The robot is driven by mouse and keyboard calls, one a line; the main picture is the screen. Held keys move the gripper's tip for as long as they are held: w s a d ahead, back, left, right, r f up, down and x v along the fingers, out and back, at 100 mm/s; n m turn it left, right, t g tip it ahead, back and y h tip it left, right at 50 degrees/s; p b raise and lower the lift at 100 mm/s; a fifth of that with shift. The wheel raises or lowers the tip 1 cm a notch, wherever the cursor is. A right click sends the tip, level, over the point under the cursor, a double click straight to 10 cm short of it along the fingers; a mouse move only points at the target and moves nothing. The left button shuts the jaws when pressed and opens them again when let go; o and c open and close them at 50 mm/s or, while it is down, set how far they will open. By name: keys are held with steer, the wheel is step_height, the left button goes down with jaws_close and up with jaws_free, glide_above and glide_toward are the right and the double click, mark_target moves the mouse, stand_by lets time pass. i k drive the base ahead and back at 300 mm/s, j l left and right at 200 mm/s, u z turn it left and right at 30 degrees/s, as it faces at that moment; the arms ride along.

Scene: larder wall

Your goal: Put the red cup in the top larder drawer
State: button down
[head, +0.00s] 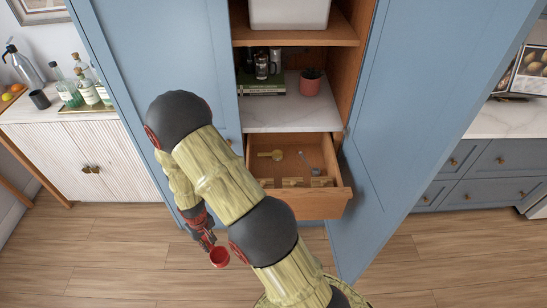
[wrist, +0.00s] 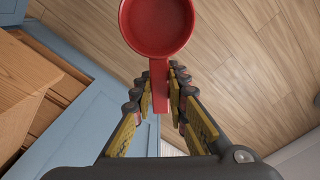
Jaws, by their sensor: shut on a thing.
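The red cup (head: 219,257) is in the air in front of the larder, to the left of the open drawer and lower than it in the head view. My gripper (head: 206,240) is shut on it. In the wrist view the red cup (wrist: 157,25) shows its round, empty inside, and my gripper (wrist: 162,88) has its fingers on either side of the red handle. The top larder drawer (head: 312,204) is pulled out and holds a brass-coloured item (head: 270,155), a small grey utensil and some light pieces near its front.
Blue larder doors stand open on both sides; the right door (head: 400,130) reaches down beside the drawer. A marble shelf (head: 270,115) with a plant pot (head: 311,82) is above the drawer. The wooden floor (head: 130,260) is clear.

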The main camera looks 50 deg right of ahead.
mark_target(291, 166)
steer(key=i+j+z, duration=0.2)
steer(key=z, duration=0.15)
steer(key=i+j+z, duration=0.15)
steer(key=j+z, duration=0.2)
steer(key=i+j+z, duration=0.15)
steer(key=j+z, duration=0.2)
steer(key=i+j+z, duration=0.1)
steer(key=j+z, duration=0.55)
steer(key=j, duration=0.15)
